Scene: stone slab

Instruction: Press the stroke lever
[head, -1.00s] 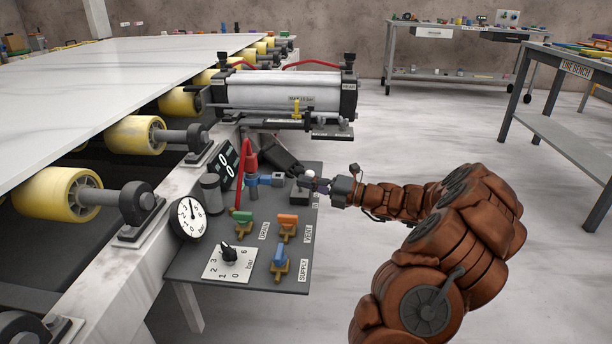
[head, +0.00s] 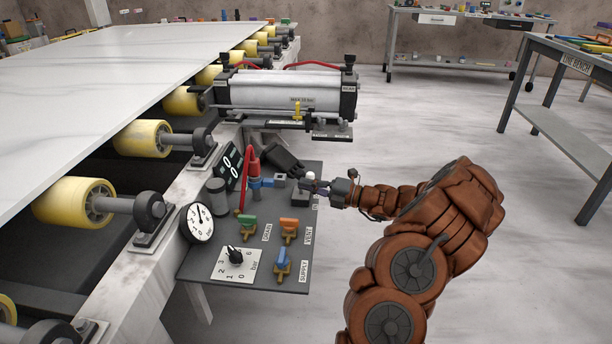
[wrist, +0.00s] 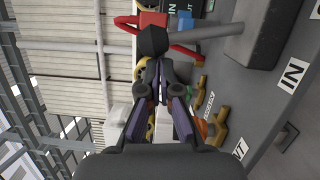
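The stroke lever (head: 311,175) stands on a small dark box at the right rim of the control panel; I take it to be this one, as no label on it is readable. It looks pale in the head view. In the wrist view it shows as a grey rod (wrist: 207,33) with a dark block-like end (wrist: 153,40) just past my fingertips. My gripper (head: 309,186) comes in from the right, beside the lever and in front of it. In the wrist view my fingertips (wrist: 166,72) come together and look shut, with nothing seen between them. I cannot tell whether they touch the lever.
The panel (head: 215,272) carries a round gauge (head: 197,223), a black dial (head: 235,256), green, orange and blue valve handles, and a red hose (head: 242,180). A cylinder (head: 280,90) lies behind it. A roller conveyor with a stone slab (head: 110,80) is left.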

